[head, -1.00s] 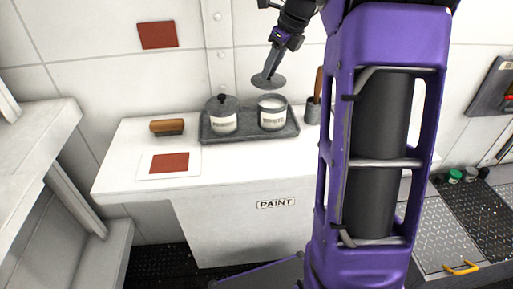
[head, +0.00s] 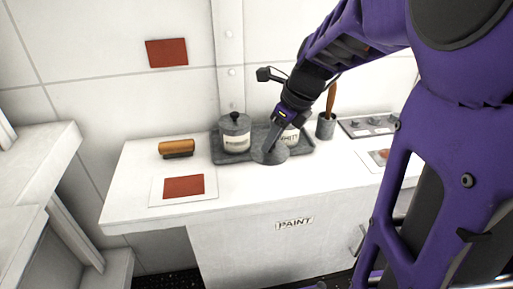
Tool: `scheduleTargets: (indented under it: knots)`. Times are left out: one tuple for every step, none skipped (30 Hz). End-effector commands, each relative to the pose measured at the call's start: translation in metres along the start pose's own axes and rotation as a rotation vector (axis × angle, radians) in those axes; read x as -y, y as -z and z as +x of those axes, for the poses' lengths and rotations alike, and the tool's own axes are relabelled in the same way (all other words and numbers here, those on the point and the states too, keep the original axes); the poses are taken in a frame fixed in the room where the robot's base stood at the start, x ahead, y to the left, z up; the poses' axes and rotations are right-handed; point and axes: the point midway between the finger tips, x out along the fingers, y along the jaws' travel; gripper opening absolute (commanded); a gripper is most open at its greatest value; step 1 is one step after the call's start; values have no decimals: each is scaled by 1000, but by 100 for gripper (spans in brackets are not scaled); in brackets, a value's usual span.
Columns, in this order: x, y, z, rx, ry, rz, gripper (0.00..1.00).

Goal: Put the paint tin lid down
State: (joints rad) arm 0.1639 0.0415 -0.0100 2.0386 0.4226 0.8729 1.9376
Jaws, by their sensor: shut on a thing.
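The paint tin lid (head: 271,156) is a round grey disc. My gripper (head: 270,146) comes down from the upper right and is shut on the lid, apparently by its top. The lid overlaps the front edge of the grey tray (head: 224,157) in the picture; I cannot tell whether it touches the counter or hangs just above it. The open white tin (head: 293,135) stands on the tray behind my gripper, which hides part of it. A second tin with its dark lid on (head: 235,133) stands at the tray's left.
The white counter (head: 240,188) is clear in front of the tray. A wooden-backed brush (head: 176,148) and a red sample card (head: 184,187) lie to the left. A cup with a brush (head: 326,125) and a dark panel with knobs (head: 368,126) are to the right.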

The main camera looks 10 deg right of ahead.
Motion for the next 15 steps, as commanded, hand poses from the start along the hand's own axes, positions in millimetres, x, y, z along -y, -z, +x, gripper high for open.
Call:
scheduleTargets:
  knots:
    - [0, 5, 12, -2, -3, 2, 0]
    - [0, 8, 17, -2, -3, 3, 0]
    - [0, 10, 23, -3, -3, 2, 0]
    - [0, 12, 27, -3, -3, 2, 0]
    - [0, 13, 30, -2, -2, 1, 0]
    - [0, 14, 32, -1, -1, 1, 0]
    - [0, 14, 34, -1, 0, 1, 0]
    - [0, 15, 37, -1, -1, 2, 0]
    - [0, 17, 41, -1, -2, 2, 0]
    - [0, 19, 45, -2, -2, 3, 0]
    - [0, 21, 50, -2, -2, 3, 0]
    - [0, 24, 57, -3, -3, 3, 0]
    - [0, 27, 62, -3, -3, 3, 0]
    - [0, 28, 67, -2, -2, 3, 0]
    - [0, 31, 72, -2, -2, 3, 0]
